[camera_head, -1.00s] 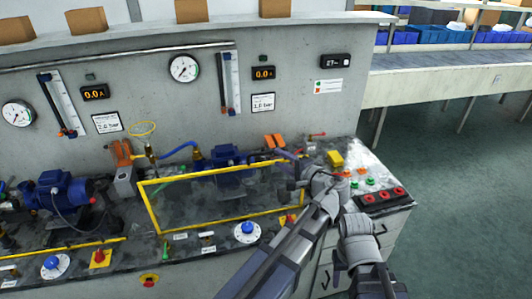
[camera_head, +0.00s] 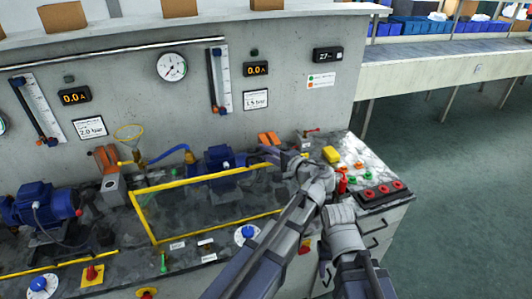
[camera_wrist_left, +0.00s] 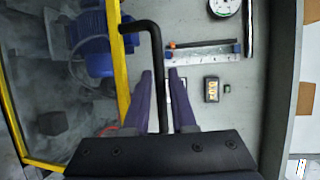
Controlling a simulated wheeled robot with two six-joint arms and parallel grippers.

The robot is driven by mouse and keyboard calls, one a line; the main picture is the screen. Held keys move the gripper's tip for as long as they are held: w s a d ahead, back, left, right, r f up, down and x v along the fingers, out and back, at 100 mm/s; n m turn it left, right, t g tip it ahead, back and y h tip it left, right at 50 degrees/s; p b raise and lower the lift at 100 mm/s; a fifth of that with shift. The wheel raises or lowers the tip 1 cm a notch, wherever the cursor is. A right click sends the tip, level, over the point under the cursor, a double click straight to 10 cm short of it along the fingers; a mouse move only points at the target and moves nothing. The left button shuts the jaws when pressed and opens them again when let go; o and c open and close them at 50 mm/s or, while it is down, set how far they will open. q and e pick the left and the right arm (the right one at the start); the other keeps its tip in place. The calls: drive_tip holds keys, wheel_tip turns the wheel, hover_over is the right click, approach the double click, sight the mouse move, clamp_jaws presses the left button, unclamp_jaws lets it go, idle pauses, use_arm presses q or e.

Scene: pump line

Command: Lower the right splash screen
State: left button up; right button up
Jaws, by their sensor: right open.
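The right splash screen (camera_head: 146,220) is a clear pane in a yellow frame in front of the blue right pump (camera_head: 218,160). Its yellow edge (camera_wrist_left: 10,100) and black bent handle (camera_wrist_left: 157,60) show in the left wrist view. My left gripper (camera_head: 268,153) is at the screen's upper right end. Its purple fingers (camera_wrist_left: 160,85) stand either side of the handle, with small gaps seen, so it looks open around it. My right arm's end (camera_head: 343,222) is by the bench's right end; its fingers are hard to make out.
A button panel (camera_head: 384,190) and a yellow block (camera_head: 331,154) are at the bench's right end. A blue dial (camera_head: 247,234) sits before the screen. The left pump (camera_head: 42,203) stands at left. The floor (camera_head: 460,210) at right is clear.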

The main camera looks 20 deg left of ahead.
use_arm(q)
clamp_jaws()
idle(1.0)
